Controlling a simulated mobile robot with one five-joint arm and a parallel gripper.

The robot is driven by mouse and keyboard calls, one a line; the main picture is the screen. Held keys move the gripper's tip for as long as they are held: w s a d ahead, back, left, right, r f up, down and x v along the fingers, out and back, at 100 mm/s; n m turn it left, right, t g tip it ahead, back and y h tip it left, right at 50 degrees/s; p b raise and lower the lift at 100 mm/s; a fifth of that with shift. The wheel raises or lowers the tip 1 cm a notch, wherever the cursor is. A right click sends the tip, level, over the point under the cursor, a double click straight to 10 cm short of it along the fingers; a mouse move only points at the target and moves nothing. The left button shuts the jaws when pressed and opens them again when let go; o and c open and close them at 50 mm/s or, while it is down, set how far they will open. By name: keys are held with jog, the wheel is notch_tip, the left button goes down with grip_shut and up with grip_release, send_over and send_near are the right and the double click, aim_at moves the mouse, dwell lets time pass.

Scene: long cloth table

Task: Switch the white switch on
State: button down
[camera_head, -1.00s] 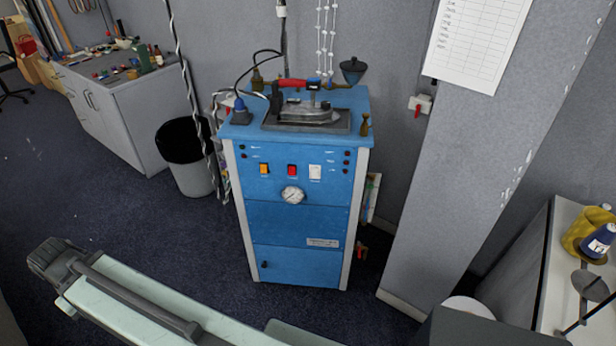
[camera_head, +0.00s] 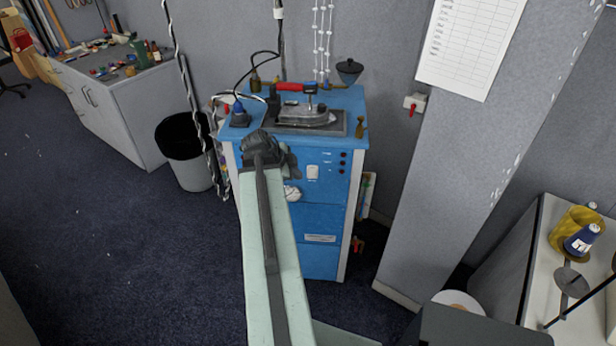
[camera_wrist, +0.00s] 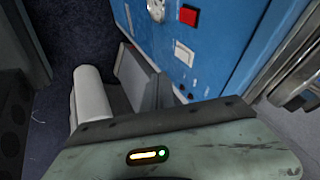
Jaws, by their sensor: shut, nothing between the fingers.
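The white switch (camera_head: 313,171) is on the upper front panel of the blue steam-iron cabinet (camera_head: 322,217), right of my arm. It also shows in the wrist view (camera_wrist: 184,53), below the red switch (camera_wrist: 188,16). I cannot tell which way it is set. My gripper (camera_wrist: 130,76) is shut and empty in the wrist view, left of and below the white switch there and apart from it in the picture. In the head view my gripper is mostly hidden behind my dark wrist joint, in front of the panel. The orange and red switches are covered by my arm there.
An iron (camera_head: 304,115) rests on top of the cabinet, with a cable behind. A round gauge (camera_head: 292,193) is partly behind my arm. A black bin (camera_head: 184,143) stands left, a grey pillar (camera_head: 440,170) right. The floor at left is clear.

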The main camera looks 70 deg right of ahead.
aim_at(309, 177)
jog(key=shift+f, duration=0.1)
jog(key=d+f+b, duration=0.2)
jog(key=d+b, duration=0.1)
jog(key=d+f+b, duration=0.2)
jog(key=d+f, duration=0.1)
jog(key=s+d+f+b, duration=0.1)
jog(key=d+f+b, duration=0.2)
jog(key=shift+f+b, duration=0.25)
jog(key=shift+b, duration=0.1)
jog(key=shift+s, duration=0.1)
